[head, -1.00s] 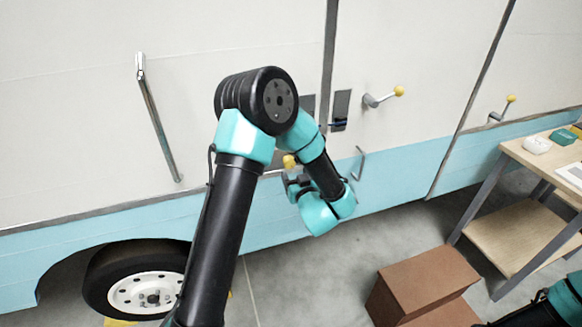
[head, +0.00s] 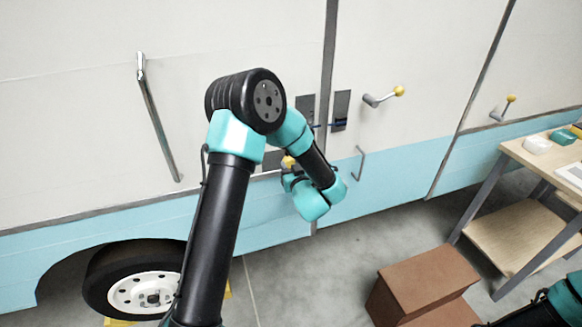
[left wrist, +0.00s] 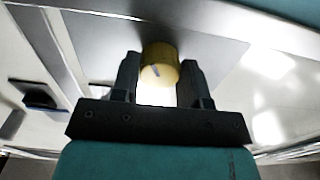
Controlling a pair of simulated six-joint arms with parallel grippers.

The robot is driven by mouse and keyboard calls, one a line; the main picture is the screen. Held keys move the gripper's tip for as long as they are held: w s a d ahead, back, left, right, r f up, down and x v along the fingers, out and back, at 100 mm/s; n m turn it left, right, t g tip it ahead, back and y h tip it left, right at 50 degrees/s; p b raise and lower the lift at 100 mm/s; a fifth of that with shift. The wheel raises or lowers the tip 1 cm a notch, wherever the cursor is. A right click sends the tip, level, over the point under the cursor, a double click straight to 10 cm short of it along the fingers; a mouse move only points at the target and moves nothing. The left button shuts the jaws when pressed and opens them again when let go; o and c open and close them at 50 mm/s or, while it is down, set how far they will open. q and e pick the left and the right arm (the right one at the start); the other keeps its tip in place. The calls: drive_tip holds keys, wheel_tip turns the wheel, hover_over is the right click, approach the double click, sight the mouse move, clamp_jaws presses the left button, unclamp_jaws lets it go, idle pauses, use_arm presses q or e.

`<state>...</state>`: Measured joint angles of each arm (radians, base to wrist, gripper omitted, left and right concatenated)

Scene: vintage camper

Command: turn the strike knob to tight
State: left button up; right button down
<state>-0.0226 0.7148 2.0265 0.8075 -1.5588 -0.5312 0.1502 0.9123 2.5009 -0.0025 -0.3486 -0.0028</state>
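The yellow strike knob (left wrist: 160,66) sits on a grey plate (left wrist: 215,55) on the camper's side, with a dark mark on its face. In the head view the knob (head: 288,162) is small and partly behind my left wrist. In the head view the left fingers are mostly hidden by the wrist. My right arm shows only at the lower right corner; its gripper is out of frame.
Yellow-tipped handles (head: 383,97) stick out to the right of the dark recessed latches (head: 340,110). A long metal grab bar (head: 158,120) is at the left. Brown steps (head: 425,285) and a wooden bench (head: 525,235) stand at the right.

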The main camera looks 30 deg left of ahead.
use_arm(q)
drive_tip(key=c, duration=0.4)
drive_tip(key=shift+o, duration=0.2)
drive_tip(key=shift+n, duration=0.4)
drive_tip(key=shift+r+n, duration=0.15)
drive_tip(key=shift+n, duration=14.45)
drive_tip(key=o, duration=0.9)
